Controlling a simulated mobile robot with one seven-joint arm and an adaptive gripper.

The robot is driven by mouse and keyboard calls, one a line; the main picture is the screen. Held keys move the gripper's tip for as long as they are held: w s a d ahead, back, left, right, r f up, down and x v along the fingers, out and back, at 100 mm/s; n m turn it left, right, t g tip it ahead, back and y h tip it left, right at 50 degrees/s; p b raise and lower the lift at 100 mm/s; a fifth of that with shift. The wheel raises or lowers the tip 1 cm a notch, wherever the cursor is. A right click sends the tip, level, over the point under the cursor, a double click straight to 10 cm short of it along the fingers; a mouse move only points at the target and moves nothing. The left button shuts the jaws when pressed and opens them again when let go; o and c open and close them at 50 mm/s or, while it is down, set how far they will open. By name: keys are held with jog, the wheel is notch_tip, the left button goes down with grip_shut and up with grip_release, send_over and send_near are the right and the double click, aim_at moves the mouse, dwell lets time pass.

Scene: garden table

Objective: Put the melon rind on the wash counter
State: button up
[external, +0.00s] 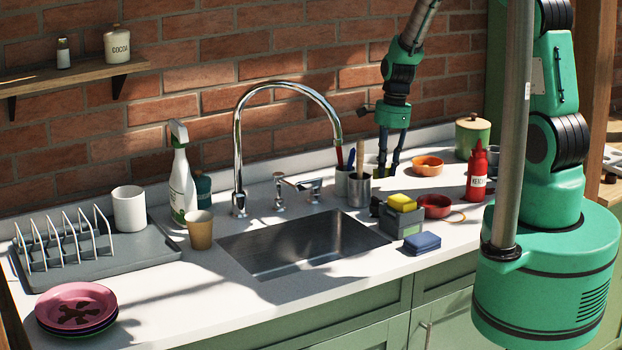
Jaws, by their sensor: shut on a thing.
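My gripper (388,170) hangs low over the back of the wash counter (190,290), just right of the metal cup. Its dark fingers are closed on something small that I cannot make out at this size. I cannot pick out the melon rind anywhere, so I cannot tell from this view whether it is what the fingers hold. The white counter top runs around the sink (300,245).
Near my gripper stand the metal cup (359,190), an orange bowl (427,165), a red bowl (434,206), a sponge caddy (402,222) and a red bottle (477,175). The tall tap (238,150) rises behind the sink. Bare counter lies front left, beside the stacked plates (77,305).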

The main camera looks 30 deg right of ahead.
aim_at(387, 168)
jog(key=shift+f, duration=1.75)
jog(key=shift+f, duration=0.15)
jog(key=o, duration=1.1)
jog(key=shift+c, duration=0.2)
jog(key=r, duration=0.4)
jog(key=d+r, duration=0.1)
jog(key=r, duration=0.7)
jog(key=shift+s+d+r+p, duration=0.1)
jog(key=shift+d+p, duration=0.1)
jog(key=shift+p, duration=0.1)
jog(key=shift+r, duration=0.1)
